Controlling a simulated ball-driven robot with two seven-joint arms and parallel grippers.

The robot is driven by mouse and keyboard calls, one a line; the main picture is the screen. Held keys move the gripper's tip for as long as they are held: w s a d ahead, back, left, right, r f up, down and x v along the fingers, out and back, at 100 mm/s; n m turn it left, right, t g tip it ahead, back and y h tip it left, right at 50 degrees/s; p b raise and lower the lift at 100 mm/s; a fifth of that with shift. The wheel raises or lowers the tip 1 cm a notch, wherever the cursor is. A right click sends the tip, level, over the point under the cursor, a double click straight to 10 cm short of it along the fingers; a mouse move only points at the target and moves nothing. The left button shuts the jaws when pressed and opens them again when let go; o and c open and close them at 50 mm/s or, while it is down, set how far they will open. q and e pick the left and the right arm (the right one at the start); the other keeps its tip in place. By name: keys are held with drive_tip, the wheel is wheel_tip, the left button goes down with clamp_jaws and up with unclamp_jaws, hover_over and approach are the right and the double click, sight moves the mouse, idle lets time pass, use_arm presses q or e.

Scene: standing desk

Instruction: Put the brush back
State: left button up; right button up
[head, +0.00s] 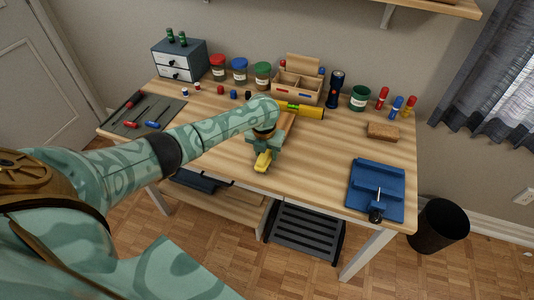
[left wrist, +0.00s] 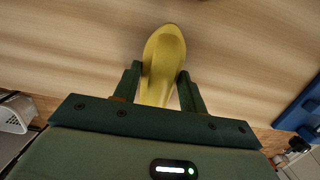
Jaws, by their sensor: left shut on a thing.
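My left gripper (head: 264,150) is over the front middle of the desk, pointing down. It is shut on a yellow, rounded, elongated thing (head: 263,162), which looks like the handle of the brush; no bristles show. In the left wrist view the yellow handle (left wrist: 164,50) lies between the two dark green fingers, its rounded end sticking out past them over bare wood. I cannot tell whether it touches the desk. My right gripper is not in view.
A brown block (head: 382,131) lies at the right. A blue tray-like fixture (head: 376,190) sits at the front right corner. A yellow level (head: 302,110), wooden organiser (head: 297,88), jars and a tool mat (head: 143,116) stand behind and left. The front middle-right desk (head: 320,155) is clear.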

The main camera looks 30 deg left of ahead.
use_arm(q)
drive_tip(key=shift+r, duration=0.1)
drive_tip(key=shift+f, duration=0.2)
drive_tip(key=o, duration=0.9)
drive_tip(key=shift+c, duration=0.2)
wheel_tip(320, 180, up, 12)
drive_tip(key=s+p, duration=0.1)
drive_tip(key=p, duration=0.4)
drive_tip(key=shift+s+d+r+p, duration=0.2)
drive_tip(key=shift+s+p, duration=0.1)
drive_tip(key=shift+p, duration=0.1)
